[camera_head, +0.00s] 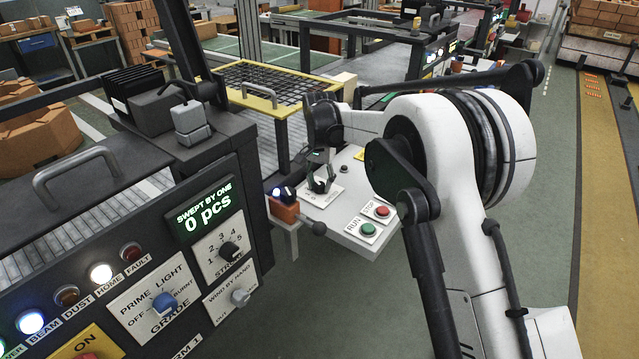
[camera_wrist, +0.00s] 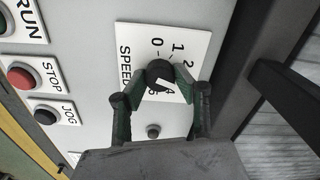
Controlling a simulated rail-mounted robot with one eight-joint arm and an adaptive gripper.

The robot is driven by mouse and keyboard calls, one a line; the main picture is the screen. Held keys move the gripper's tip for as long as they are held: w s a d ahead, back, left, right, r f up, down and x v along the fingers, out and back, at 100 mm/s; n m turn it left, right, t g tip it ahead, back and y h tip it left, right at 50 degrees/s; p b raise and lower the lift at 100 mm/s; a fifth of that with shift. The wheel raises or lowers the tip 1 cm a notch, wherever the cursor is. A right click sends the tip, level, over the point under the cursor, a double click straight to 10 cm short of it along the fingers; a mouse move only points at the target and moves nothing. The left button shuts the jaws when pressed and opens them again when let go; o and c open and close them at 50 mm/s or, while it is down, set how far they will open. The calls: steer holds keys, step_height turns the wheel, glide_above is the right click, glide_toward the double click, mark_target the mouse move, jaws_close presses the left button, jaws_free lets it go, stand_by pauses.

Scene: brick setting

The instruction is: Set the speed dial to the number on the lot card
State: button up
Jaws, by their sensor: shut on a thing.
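The speed dial is a dark round knob (camera_wrist: 159,72) on a white plate (camera_wrist: 140,38) marked SPEED in the wrist view. The figures 0, 1 and 2 show around its upper side; other figures below are partly hidden by my fingers. A pale mark shows on the knob's lower side, but I cannot tell its exact setting. My gripper (camera_wrist: 162,86) has its two green-lined fingers closed around the knob. In the head view my gripper (camera_head: 321,184) is down at the sloping white panel (camera_head: 345,212). I cannot make out a lot card in either view.
RUN (camera_head: 368,229) and STOP (camera_head: 382,211) buttons sit on the same panel, with a black JOG button (camera_wrist: 45,115) close by. A dark control box with a STROKE knob (camera_head: 229,251) and a GRADE knob (camera_head: 163,302) stands at the left front.

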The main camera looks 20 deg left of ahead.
mark_target(320, 184)
stand_by(0.3)
steer(key=o, duration=1.1)
step_height(320, 184, up, 12)
steer(key=shift+r, duration=0.1)
